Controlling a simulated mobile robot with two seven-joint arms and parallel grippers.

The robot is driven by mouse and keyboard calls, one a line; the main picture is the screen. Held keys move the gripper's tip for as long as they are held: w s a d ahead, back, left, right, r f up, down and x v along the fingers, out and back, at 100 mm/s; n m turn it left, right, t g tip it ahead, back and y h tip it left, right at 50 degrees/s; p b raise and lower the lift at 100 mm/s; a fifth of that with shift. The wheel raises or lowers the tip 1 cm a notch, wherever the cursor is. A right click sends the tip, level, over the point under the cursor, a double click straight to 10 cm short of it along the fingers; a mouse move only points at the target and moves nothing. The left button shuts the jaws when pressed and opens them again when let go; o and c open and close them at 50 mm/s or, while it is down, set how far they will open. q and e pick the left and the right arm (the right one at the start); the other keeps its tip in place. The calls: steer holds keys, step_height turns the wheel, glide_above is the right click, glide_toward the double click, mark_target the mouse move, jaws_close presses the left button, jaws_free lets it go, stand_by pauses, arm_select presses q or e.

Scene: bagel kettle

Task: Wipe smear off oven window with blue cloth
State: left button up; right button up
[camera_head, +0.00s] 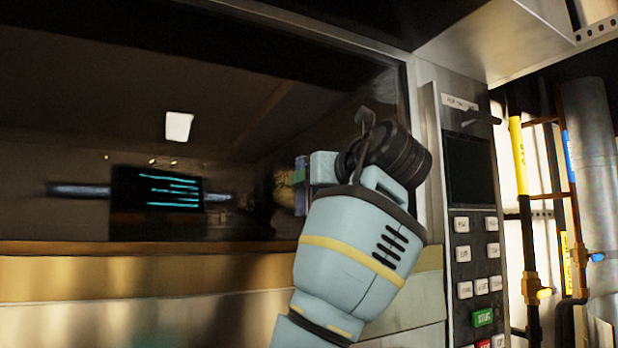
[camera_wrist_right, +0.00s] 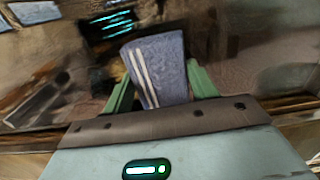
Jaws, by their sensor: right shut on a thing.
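The oven window (camera_head: 240,120) is a large dark reflective pane across the left and middle of the head view. My right gripper (camera_head: 302,178) is in front of its lower right part. In the right wrist view, its green fingers (camera_wrist_right: 158,85) are shut on the folded blue cloth (camera_wrist_right: 158,60), which has two white stripes. The cloth faces the glass; I cannot tell whether it touches. In the head view only a narrow blue edge of it shows. A brownish patch (camera_head: 284,190) shows beside the gripper; I cannot tell whether it is smear or reflection. My left gripper is not in view.
A control panel (camera_head: 470,200) with a dark display and several buttons stands right of the window. Pipes with yellow and blue parts (camera_head: 520,155) are further right. A metal hood edge (camera_head: 490,40) overhangs at the top right.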

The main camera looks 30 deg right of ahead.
steer(key=shift+d, duration=0.4)
steer(key=d, duration=0.3)
steer(key=shift+s+d, duration=0.2)
steer(key=shift+d, duration=0.15)
steer(key=shift+w+a, duration=0.1)
steer(key=shift+a, duration=0.1)
steer(key=shift+w+a, duration=0.1)
steer(key=shift+a, duration=1.6)
steer(key=shift+a, duration=0.1)
